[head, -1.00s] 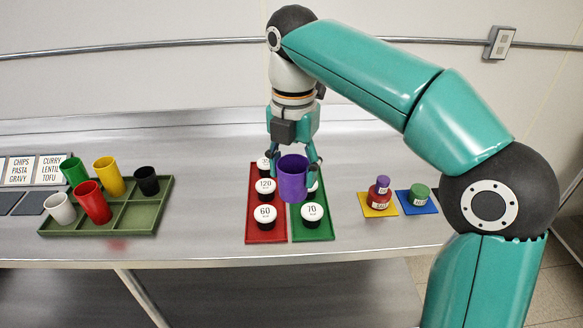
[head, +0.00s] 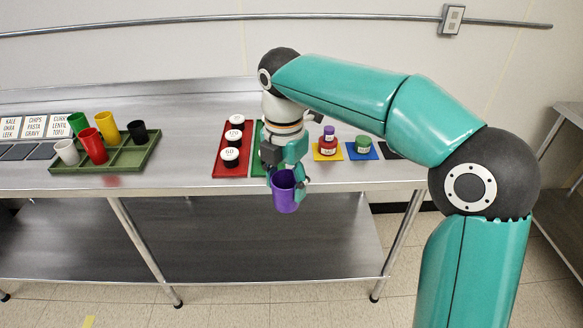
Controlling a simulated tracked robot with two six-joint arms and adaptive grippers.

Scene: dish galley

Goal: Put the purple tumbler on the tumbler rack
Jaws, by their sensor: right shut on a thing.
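The purple tumbler (head: 285,194) is held by my right gripper (head: 286,180), which is shut on it. The tumbler is roughly upright, open end up, in front of the table's front edge in the picture. The green tumbler rack (head: 105,158) is on the table at the left. It holds several tumblers: green (head: 77,122), yellow (head: 106,126), red (head: 93,146), white (head: 67,152) and black (head: 137,132). My left gripper is not in view.
A red mat (head: 219,170) with black, white-topped pots lies mid-table, beside a green mat (head: 258,141) partly hidden by my gripper. Stacked pots stand on a yellow mat (head: 318,154) and a green pot on a blue mat (head: 350,152). Bare steel (head: 185,150) lies between rack and red mat.

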